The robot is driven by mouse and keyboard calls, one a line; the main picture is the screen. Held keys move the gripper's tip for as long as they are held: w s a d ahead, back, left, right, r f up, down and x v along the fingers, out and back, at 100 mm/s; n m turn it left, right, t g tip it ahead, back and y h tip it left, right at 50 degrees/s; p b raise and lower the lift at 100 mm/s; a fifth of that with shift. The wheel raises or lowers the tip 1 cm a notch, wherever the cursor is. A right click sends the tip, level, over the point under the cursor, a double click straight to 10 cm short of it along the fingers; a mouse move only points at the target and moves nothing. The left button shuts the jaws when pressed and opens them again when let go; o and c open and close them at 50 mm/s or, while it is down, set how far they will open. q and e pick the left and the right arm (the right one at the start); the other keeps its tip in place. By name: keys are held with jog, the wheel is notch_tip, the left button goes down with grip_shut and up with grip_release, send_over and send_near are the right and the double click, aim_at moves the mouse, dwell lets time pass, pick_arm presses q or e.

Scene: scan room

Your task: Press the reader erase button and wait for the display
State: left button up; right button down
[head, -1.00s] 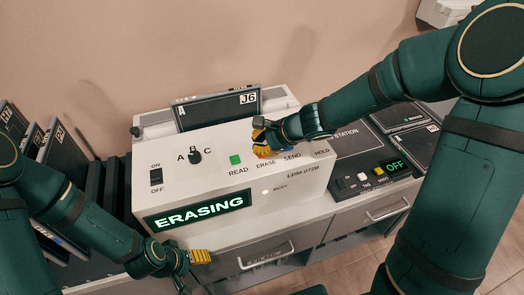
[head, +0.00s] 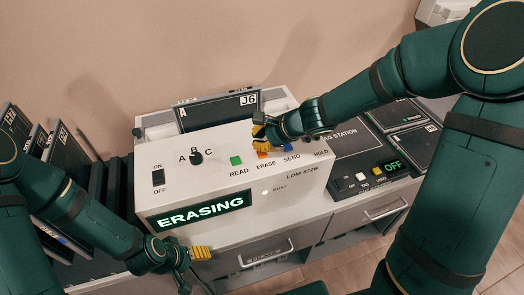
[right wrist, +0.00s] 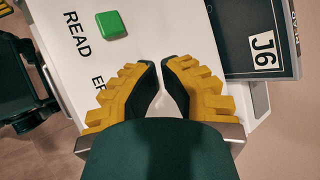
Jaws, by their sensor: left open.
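The white reader (head: 240,180) stands on the counter, and its display (head: 199,210) shows ERASING in lit letters. The orange erase button (head: 264,153) shows just above the ERASE label in the head view. My right gripper (head: 262,138) is just above and behind that button, apart from it as far as I can see. In the right wrist view my right gripper (right wrist: 161,64) has its yellow fingertips close together with nothing between them; the erase button is hidden there. My left gripper (head: 200,254) is open and empty, low in front of the reader, below the display.
The green read button (head: 236,160) and blue send button (head: 287,148) flank the erase button. A dark J6 plate (head: 215,108) stands behind the panel. The tag station (head: 345,150) at right shows OFF. More dark plates (head: 52,150) stand at left.

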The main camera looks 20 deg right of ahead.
jog(key=shift+r+p, duration=2.1)
jog(key=shift+r, duration=0.4)
jog(key=shift+f, duration=0.1)
